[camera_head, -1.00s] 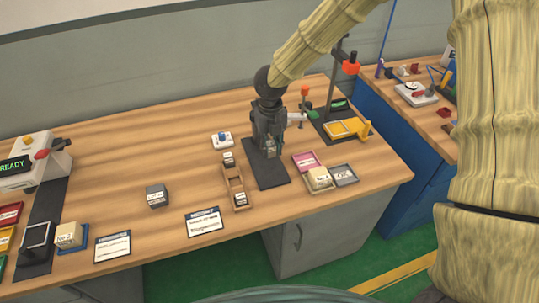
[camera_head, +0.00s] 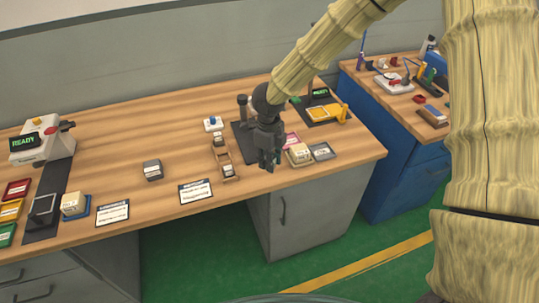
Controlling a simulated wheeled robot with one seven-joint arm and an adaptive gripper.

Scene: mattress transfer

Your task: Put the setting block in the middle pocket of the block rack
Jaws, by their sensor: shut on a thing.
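The wooden block rack (camera_head: 224,157) stands mid-table. One small labelled block (camera_head: 218,140) sits in its far pocket and another (camera_head: 229,171) in its near pocket. The middle pocket between them looks empty. My gripper (camera_head: 268,163) points down just right of the rack, close to the table's front edge. It is shut on the setting block, which is mostly hidden by the dark fingers and hard to make out. The gripper looks clear of the rack.
A grey block (camera_head: 152,170) and a white card (camera_head: 195,191) lie to the left. A small blue-knobbed box (camera_head: 212,124) stands behind the rack.

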